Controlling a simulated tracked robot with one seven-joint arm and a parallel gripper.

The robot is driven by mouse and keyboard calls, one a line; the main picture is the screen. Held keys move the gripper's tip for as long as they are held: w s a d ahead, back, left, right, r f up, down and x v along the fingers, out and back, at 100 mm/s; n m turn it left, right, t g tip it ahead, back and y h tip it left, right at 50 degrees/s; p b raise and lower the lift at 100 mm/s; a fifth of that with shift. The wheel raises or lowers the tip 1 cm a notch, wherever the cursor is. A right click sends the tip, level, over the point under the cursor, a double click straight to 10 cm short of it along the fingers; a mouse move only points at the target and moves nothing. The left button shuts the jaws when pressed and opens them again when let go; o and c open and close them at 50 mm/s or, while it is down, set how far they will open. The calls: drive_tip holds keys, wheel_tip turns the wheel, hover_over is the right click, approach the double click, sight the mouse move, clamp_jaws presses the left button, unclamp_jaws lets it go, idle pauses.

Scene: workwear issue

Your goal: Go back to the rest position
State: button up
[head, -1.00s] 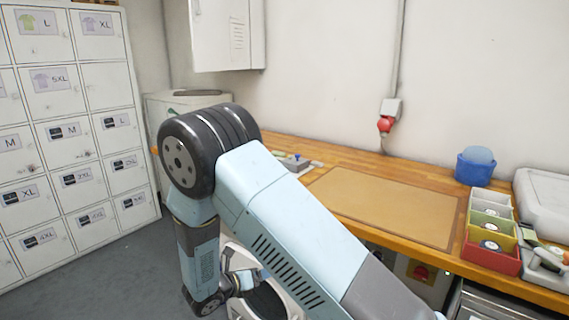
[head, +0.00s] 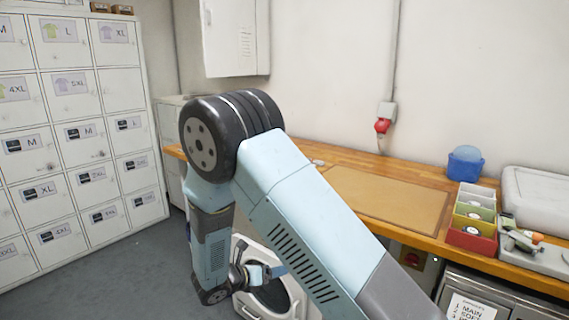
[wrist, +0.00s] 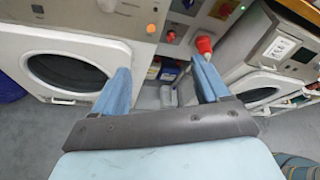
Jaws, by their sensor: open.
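My gripper (wrist: 163,83) is open in the wrist view, its two blue fingers spread wide with nothing between them. Beyond the fingers are the floor and the fronts of the machines, at some distance. In the head view my gripper (head: 272,272) hangs low at the end of my folded arm, in front of a white front-loading machine (head: 243,303). My arm hides part of that machine and part of the bench.
A wooden bench (head: 345,156) with a brown mat (head: 385,198) runs along the wall. Coloured bins (head: 473,235) and a blue tub (head: 466,165) stand at its right. White lockers (head: 75,130) fill the left. The grey floor (head: 130,275) before them is clear.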

drive_tip(key=s+d+r+m+g+y, duration=0.2)
drive_tip(key=s+d+r+m+g, duration=0.15)
drive_tip(key=d+r+m, duration=0.55)
drive_tip(key=s+d+r+m+g+y, duration=0.1)
drive_tip(key=s+d+r+m+g, duration=0.25)
drive_tip(key=d+r+m, duration=0.6)
drive_tip(key=s+d+r+m+t+y, duration=0.1)
drive_tip(key=s+d+r+m+y, duration=0.2)
drive_tip(key=s+r+m, duration=0.3)
drive_tip(key=s+d+r+m+t+y, duration=0.2)
drive_tip(key=s+d+r+m+y, duration=0.2)
drive_tip(key=s+r, duration=0.5)
drive_tip(key=s+d+m, duration=0.2)
drive_tip(key=m, duration=0.1)
drive_tip(key=shift+d, duration=0.2)
drive_tip(key=shift+s+a+r+m, duration=0.1)
drive_tip(key=shift+s+r+m, duration=0.15)
drive_tip(key=shift+s+m, duration=0.25)
drive_tip(key=shift+c, duration=0.2)
